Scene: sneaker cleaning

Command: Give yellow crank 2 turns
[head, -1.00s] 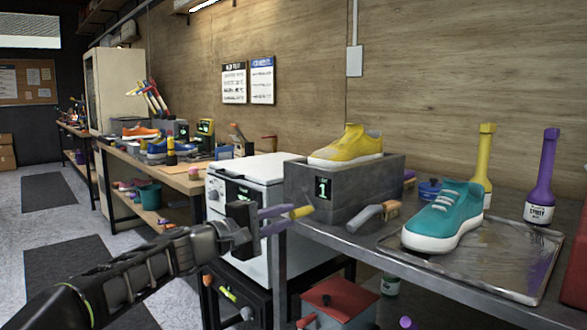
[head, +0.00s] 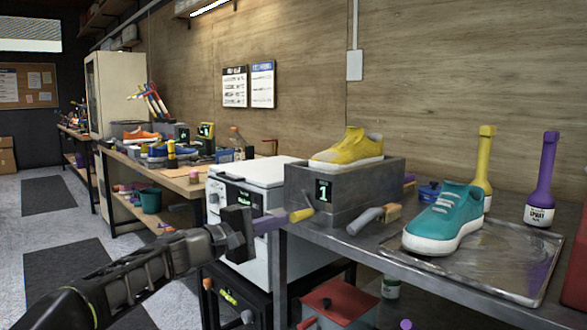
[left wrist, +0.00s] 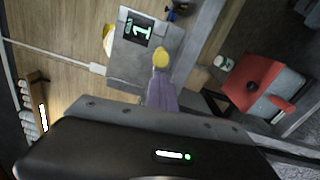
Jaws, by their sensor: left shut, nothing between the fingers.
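The grey box (head: 345,195) stands on the metal table, with a yellow sneaker (head: 348,148) on top and a small display reading 1 on its front. The yellow crank (head: 301,215) is a short handle at the box's lower front left. It also shows in the left wrist view (left wrist: 160,57), just beyond my fingertips. My left gripper (head: 284,220) has its purple fingers shut with nothing between them. Their tips are at the crank's outer end; I cannot tell whether they touch it. My right gripper is not in view.
A teal sneaker (head: 444,220) sits on a metal tray (head: 510,270) at right. A grey-handled brush (head: 373,217) lies near the box. Yellow (head: 486,160) and purple (head: 541,180) bottles stand behind. A white appliance (head: 262,180) is left of the table.

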